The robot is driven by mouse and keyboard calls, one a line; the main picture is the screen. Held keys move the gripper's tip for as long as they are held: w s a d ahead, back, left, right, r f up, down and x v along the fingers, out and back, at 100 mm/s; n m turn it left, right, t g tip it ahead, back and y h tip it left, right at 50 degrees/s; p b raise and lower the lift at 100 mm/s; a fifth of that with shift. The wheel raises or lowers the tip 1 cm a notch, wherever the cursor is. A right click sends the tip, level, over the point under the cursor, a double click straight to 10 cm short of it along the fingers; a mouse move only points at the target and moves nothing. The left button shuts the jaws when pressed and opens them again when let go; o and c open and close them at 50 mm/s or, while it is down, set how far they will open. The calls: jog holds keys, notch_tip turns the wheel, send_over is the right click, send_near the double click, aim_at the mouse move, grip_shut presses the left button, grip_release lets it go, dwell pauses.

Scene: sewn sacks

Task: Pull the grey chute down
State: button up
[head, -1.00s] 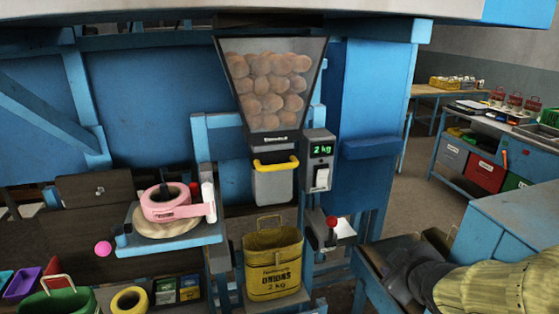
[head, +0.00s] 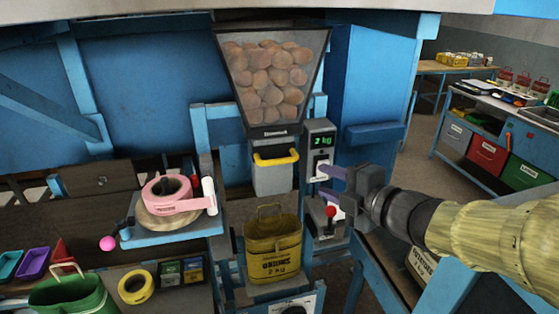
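The grey chute (head: 272,179) hangs under the clear hopper of onions (head: 268,85) and has a yellow handle (head: 276,158) across its upper front. A yellow onion sack (head: 273,250) stands upright below the chute, with a small gap between them. My gripper (head: 327,189) is to the right of the chute, in front of the scale box. Its two purple fingers are spread apart, point left, and hold nothing. The fingers appear clear of the handle; their depth relative to it is hard to tell.
The scale box (head: 319,150) reads 2 kg and has a white switch. A red-knobbed lever (head: 330,212) sits close by my lower finger. A green basket (head: 72,294) and yellow tape roll (head: 135,287) are lower left.

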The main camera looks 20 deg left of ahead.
aim_at(281, 162)
jog(key=p+x, duration=0.4)
jog(key=x, duration=1.2)
jog(key=shift+w+p, duration=0.15)
jog(key=shift+p, duration=0.25)
jog(key=shift+w+a+f, duration=0.15)
jog(key=shift+w+a, duration=0.05)
jog(key=shift+a, duration=0.15)
jog(key=shift+d, duration=0.1)
jog(key=shift+c, duration=0.3)
grip_shut()
